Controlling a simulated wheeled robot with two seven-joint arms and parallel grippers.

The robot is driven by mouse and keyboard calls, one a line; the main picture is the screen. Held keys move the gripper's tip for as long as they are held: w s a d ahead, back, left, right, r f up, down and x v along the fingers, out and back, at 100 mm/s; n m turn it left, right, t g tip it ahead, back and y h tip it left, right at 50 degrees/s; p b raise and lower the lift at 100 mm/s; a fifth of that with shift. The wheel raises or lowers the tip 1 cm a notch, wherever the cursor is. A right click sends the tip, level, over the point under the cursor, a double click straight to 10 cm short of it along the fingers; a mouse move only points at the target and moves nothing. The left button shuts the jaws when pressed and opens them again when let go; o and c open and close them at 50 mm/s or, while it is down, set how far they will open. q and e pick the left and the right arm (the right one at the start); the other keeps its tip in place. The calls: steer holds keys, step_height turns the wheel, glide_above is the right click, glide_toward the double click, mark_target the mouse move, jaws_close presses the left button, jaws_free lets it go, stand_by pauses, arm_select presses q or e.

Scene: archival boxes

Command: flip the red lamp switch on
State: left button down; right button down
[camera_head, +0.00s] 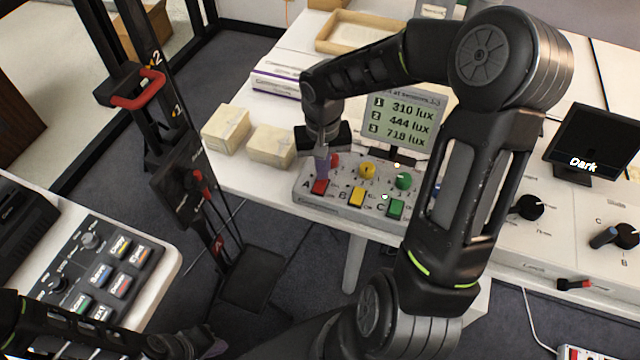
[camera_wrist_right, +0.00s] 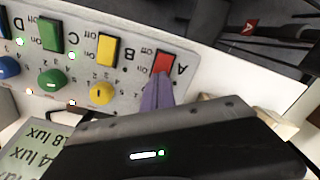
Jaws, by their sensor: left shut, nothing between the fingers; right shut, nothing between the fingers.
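The red lamp switch (camera_head: 320,187), marked A, sits at the left end of a grey control box (camera_head: 345,203). It also shows in the right wrist view (camera_wrist_right: 164,62). My right gripper (camera_head: 322,170) is shut and empty, pointing down at this switch. Its purple fingertips (camera_wrist_right: 156,95) overlap the switch's edge in the wrist view; I cannot tell whether they touch it. A yellow switch (camera_head: 357,196) and a green switch (camera_head: 396,208) stand beside it. The switch's on or off position is unclear. My left gripper (camera_head: 205,345) is shut at the bottom left, partly dark and blurred.
A lux display (camera_head: 402,120) reading 310, 444 and 718 stands behind the box. Yellow (camera_head: 367,171) and green (camera_head: 403,181) knobs sit behind the switches. Two pale boxes (camera_head: 270,146) stand to the left. A "Dark" screen (camera_head: 592,140) is at the right.

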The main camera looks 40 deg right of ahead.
steer(key=shift+f+b, duration=0.5)
steer(key=shift+f, duration=0.15)
steer(key=shift+r, duration=0.1)
steer(key=shift+r+p, duration=2.5)
steer(key=shift+r, duration=0.95)
